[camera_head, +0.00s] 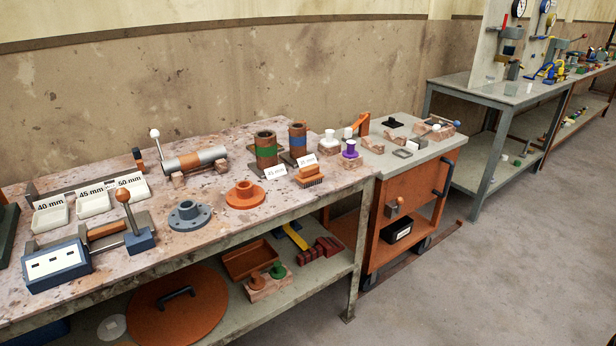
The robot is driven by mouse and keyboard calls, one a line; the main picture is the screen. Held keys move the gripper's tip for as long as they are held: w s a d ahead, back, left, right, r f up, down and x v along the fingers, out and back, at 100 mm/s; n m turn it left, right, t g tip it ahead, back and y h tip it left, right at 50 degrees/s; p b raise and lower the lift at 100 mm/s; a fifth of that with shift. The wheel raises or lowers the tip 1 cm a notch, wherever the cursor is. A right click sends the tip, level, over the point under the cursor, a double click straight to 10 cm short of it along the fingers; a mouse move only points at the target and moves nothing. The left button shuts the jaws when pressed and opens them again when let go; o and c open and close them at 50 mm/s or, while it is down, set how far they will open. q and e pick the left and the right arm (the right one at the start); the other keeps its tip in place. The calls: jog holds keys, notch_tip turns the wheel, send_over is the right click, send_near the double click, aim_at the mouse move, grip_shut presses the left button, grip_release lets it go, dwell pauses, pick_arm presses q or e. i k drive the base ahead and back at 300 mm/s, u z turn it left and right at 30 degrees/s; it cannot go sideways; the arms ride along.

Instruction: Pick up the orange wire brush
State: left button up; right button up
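The orange wire brush (310,174) looks to be the small orange block with a darker bristle-like underside, lying near the front right of the long bench top (330,191). A white "35 mm" card stands right behind it, partly overlapping it in the picture. Neither of my grippers shows in this view, so I cannot see whether they hold anything.
Left of the brush stand an orange flange (245,194) and a grey flange (189,214). Behind it are two pipe pieces with green (265,150) and blue (297,139) bands. An orange trolley (412,193) adjoins the bench at right. Open floor (480,290) lies in front.

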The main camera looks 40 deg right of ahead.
aim_at(309, 176)
jog(key=k, duration=0.5)
jog(key=z, duration=1.9)
jog(key=i, duration=1.4)
jog(key=u, duration=1.25)
